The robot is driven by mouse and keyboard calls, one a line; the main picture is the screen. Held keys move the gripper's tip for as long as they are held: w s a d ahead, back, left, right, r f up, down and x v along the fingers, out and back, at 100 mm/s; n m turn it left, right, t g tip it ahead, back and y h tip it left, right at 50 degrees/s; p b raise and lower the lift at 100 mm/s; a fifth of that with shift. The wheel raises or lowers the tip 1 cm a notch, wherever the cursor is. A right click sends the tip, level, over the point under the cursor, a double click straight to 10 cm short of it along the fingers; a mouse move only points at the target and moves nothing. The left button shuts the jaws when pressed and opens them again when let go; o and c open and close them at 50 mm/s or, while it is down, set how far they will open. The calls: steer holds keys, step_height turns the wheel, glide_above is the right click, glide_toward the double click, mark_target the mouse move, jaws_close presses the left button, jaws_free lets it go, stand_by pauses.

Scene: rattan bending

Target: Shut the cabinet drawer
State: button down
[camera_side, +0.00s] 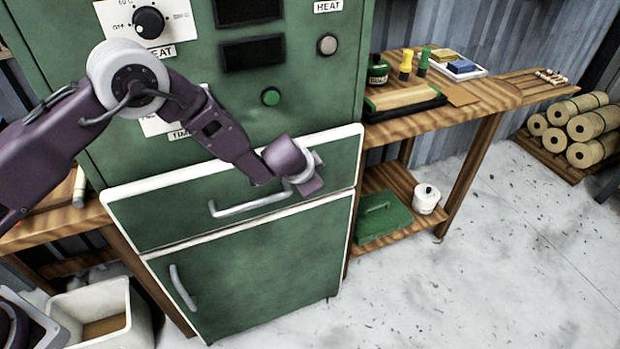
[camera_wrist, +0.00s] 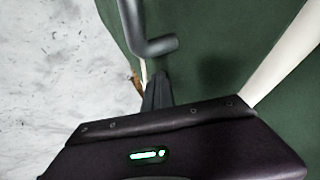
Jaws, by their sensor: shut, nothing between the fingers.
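The drawer (camera_side: 180,214) is the wide green front with a white rim in the upper part of the green cabinet, above a door. Its grey bar handle (camera_side: 250,204) runs across the front. How far it stands out from the cabinet is hard to tell. My gripper is at the drawer's right part, right of the handle; its fingers are not clear in the side view. In the wrist view my gripper (camera_wrist: 157,82) is shut and empty, its dark fingers close to the green front. The grey handle (camera_wrist: 150,46) is just above them in the picture, apparently not held.
A wooden bench (camera_side: 440,113) with bottles stands to the right. A white bin (camera_side: 100,312) is at lower left. The floor in front is clear.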

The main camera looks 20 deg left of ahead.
steer(key=shift+w+a+r, duration=0.1)
steer(key=shift+w+a, duration=0.15)
steer(key=shift+a, duration=0.15)
steer(key=s+d+r, duration=0.4)
steer(key=s+r, duration=0.4)
steer(key=s, duration=0.1)
steer(key=shift+s+d, duration=0.15)
steer(key=s+a+r+n+h, duration=0.1)
steer(key=s+r+h, duration=0.1)
steer(key=r, duration=0.8)
steer(key=s+a+r+n+h, duration=0.1)
steer(key=s+a+r+h, duration=0.15)
steer(key=r, duration=0.75)
steer(key=s+a+r+n, duration=0.1)
steer(key=s+a+r, duration=0.45)
steer(key=s, duration=0.55)
steer(key=s+a+f+n+g+y, duration=0.1)
steer(key=s+a+f+n+y, duration=0.1)
steer(key=s+a, duration=0.4)
steer(key=s+a+f+n+y, duration=0.1)
steer(key=s+a+f+n, duration=0.1)
steer(key=s+a, duration=0.5)
steer(key=s+f, duration=0.1)
steer(key=s, duration=0.3)
steer(key=shift+a+n+g+y, duration=0.15)
steer(key=shift+n+g+y, duration=0.2)
steer(key=shift+n+g, duration=0.05)
